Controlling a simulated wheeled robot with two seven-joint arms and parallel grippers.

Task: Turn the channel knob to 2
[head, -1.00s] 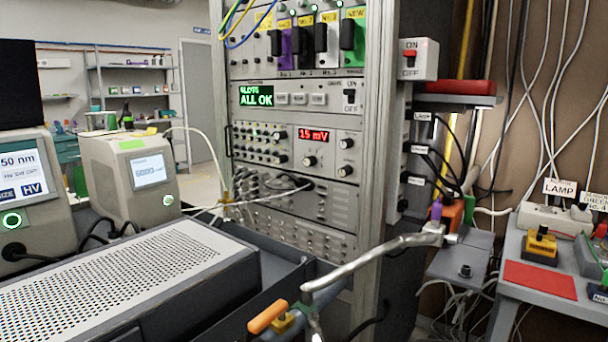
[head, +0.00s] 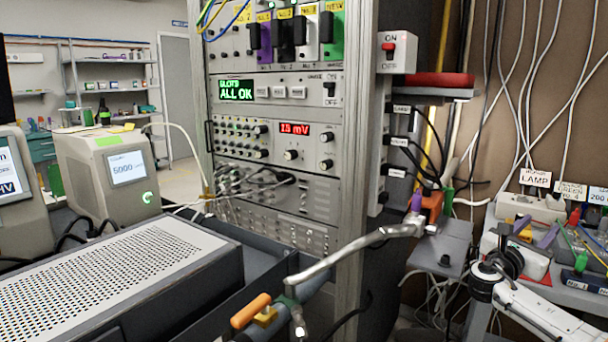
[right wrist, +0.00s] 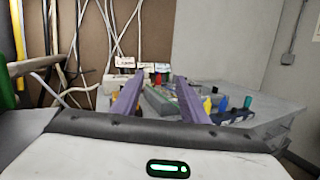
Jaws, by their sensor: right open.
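The rack's meter panel (head: 275,140) carries a red 1.5 mV display (head: 294,129). A dark round knob (head: 291,154) sits below the display, with two more knobs (head: 326,138) at its right. Their labels are too small to read, so I cannot tell which is the channel knob. My right gripper (head: 534,230) is at the right, over the side table and well away from the rack. In the right wrist view its two purple fingers (right wrist: 155,88) are apart with nothing held between them. My left gripper is not in view.
A metal pipe (head: 345,250) and an orange-handled valve (head: 250,310) stand before the rack. A perforated grey box (head: 130,265) fills the lower left. The side table holds sockets (head: 530,207), cables and coloured connectors (head: 574,216).

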